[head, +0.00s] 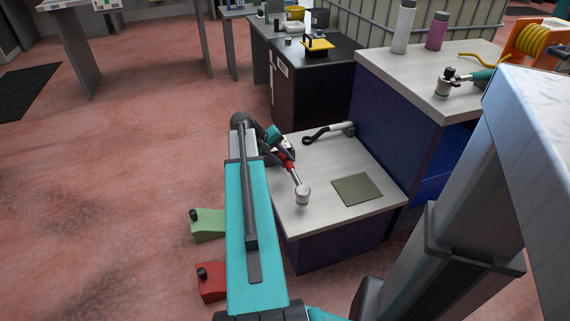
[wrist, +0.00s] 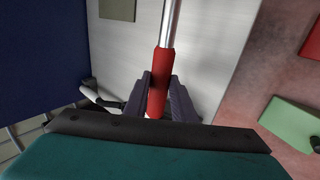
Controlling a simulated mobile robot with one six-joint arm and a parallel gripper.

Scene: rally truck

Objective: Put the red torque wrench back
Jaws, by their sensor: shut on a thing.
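The torque wrench with a red handle (head: 289,167) and a silver shaft and head is in my gripper (head: 284,154). In the wrist view, the dark fingers of my gripper (wrist: 161,98) are shut around the red handle of the wrench (wrist: 158,75), and its shaft runs up out of the picture. The wrench's round head points toward the front of the low pale bench top (head: 318,205). I cannot tell whether it touches the surface. A square olive mat (head: 357,189) lies on the bench to the right of the wrench head.
A black-handled tool (head: 328,132) lies at the back of the low bench. Green (head: 208,224) and red (head: 211,282) blocks stand on the floor at left.

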